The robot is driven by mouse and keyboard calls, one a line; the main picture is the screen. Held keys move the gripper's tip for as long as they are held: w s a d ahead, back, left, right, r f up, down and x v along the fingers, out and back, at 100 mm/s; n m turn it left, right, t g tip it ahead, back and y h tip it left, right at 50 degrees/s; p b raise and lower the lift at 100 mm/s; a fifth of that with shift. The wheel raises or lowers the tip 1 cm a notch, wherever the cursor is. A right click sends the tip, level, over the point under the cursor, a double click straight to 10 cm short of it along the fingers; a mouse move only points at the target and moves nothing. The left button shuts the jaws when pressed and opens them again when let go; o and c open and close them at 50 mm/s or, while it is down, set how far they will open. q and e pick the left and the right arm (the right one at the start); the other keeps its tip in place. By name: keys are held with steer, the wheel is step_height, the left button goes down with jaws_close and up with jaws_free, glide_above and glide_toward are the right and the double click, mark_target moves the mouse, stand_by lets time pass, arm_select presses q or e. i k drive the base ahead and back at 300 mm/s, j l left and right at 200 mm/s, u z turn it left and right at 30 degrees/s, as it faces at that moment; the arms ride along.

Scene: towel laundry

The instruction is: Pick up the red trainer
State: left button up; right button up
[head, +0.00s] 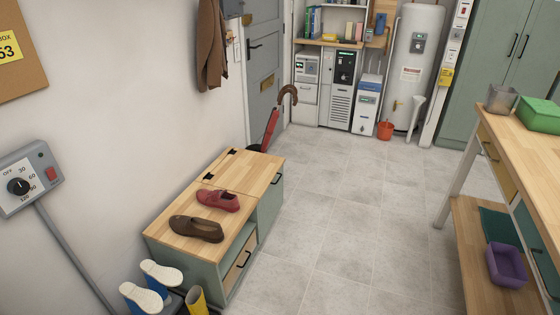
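The red trainer (218,200) lies on the wooden top of a low bench cabinet (258,176) by the left wall. A brown shoe (196,229) lies in front of it on the same top, a small gap apart. Neither of my grippers shows in the head view.
A grey dial box (28,180) is on the left wall. A wooden workbench (519,139) stands at right. The tiled floor (340,220) between is clear.

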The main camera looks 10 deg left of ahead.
mark_target(219, 198)
steer(key=i+l, duration=0.1)
steer(key=i, duration=0.9)
